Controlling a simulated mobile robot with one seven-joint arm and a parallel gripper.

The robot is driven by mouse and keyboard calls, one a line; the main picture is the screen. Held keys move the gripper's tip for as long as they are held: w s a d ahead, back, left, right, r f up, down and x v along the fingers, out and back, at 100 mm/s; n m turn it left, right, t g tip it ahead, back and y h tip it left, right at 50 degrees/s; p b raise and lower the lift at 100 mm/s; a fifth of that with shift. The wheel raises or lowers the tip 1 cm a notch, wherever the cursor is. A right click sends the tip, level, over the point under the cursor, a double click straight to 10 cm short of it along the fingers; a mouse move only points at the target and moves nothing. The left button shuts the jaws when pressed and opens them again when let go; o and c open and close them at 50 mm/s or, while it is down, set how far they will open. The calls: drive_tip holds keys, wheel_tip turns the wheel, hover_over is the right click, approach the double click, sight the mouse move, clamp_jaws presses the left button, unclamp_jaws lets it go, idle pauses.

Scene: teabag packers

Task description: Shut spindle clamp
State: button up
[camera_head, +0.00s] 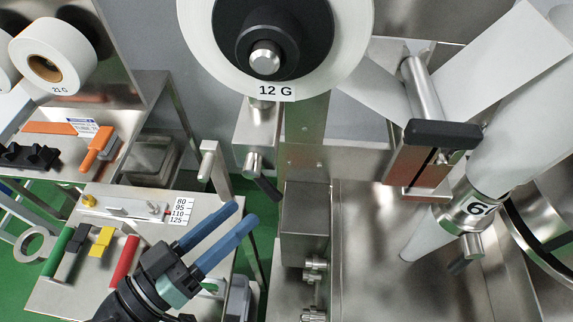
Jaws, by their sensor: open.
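A large white reel labelled "12 G" (355,40) hangs at the top centre. Its black hub (305,45) surrounds a metal spindle end (264,58). Below it, a metal knob (253,163) carries a short black lever (266,188) that points down to the right; I cannot tell which part is the spindle clamp or whether it is open. My gripper (244,214), with two blue fingers, is open and empty at the lower left of centre. It points up to the right, apart from the lever and below it in the picture.
A metal side table (60,297) with coloured-handled tools lies at the lower left. A metal post (214,170) stands near my fingers. A steel cabinet (304,225) is to their right.

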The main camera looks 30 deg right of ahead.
sight(264, 181)
drive_tip(key=p+x, duration=0.3)
drive_tip(key=x, duration=0.7)
drive_tip(key=shift+w+d, duration=0.25)
drive_tip(key=shift+d, duration=0.05)
clamp_jaws()
idle(0.9)
